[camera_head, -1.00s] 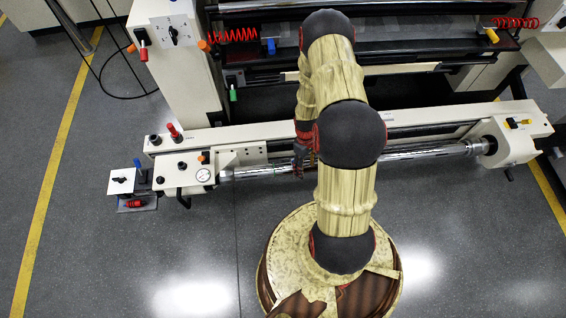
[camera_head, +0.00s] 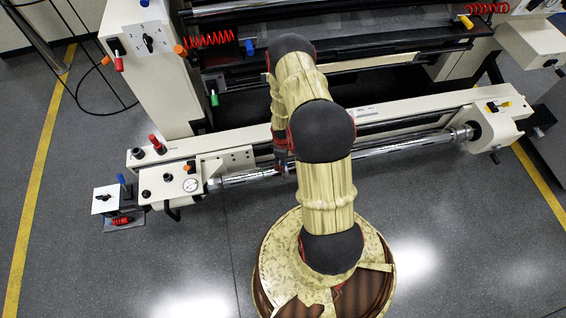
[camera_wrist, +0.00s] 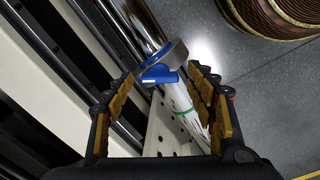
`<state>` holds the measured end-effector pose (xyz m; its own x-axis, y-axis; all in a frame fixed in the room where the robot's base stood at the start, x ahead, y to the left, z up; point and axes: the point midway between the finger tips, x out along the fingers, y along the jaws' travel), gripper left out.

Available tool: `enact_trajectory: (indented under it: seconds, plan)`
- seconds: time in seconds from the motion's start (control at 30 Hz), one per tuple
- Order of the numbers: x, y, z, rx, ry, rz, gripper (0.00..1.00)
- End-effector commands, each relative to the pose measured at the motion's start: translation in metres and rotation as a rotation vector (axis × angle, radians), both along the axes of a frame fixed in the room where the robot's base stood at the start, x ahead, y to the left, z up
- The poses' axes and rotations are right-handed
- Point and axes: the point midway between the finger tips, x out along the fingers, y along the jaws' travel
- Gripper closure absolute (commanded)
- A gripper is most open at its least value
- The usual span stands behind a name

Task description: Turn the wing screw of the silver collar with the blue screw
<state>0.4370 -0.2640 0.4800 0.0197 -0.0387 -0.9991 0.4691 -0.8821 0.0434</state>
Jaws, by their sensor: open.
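The silver collar (camera_wrist: 170,58) sits around the shaft near the middle of the wrist view. Its blue wing screw (camera_wrist: 158,75) faces my gripper. My gripper (camera_wrist: 162,73) is open, with one gold-padded finger on each side of the screw. I cannot tell whether a finger touches it. In the head view my gripper (camera_head: 283,160) is small, over the long silver shaft (camera_head: 350,154) near its left part. There the collar and its screw are too small or hidden to make out.
A white section with a green band (camera_wrist: 183,105) lies below the collar. The cream machine beam (camera_head: 335,125) runs behind the shaft. A control box with a gauge (camera_head: 170,184) stands at the shaft's left end.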

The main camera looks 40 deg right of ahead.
Motion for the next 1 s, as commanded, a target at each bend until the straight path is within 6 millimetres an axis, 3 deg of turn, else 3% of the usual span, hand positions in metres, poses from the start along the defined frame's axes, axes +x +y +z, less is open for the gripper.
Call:
enact_trajectory:
  seconds: [0.33,1.0]
  plan:
    - [0.0006,-0.0005,-0.0041,-0.001,0.000,0.000,0.44]
    - [0.0005,-0.0004,-0.0040,-0.001,0.000,0.000,0.82]
